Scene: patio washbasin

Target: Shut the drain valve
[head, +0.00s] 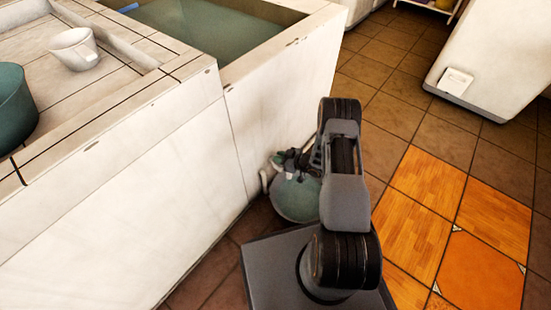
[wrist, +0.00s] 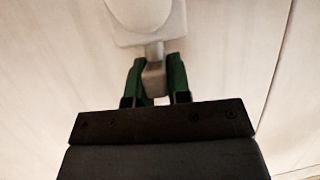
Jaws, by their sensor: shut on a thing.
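The drain valve (wrist: 140,14) shows at the top of the wrist view as a pale rounded body on a square plate against the white wall. A short grey handle (wrist: 153,78) sticks out from it toward me. My gripper (wrist: 157,72) has its green fingers on both sides of this handle and is shut on it. In the head view my gripper (head: 290,160) is low at the basin's side wall, and my arm and gripper hide most of the valve. The basin (head: 231,77) above holds greenish water.
A round vessel with greenish contents (head: 297,200) stands on the floor below my gripper. A white cup (head: 74,48) and a dark green pot (head: 14,100) stand on the tiled counter (head: 110,85). The tiled floor to the right is open up to a white block (head: 500,60).

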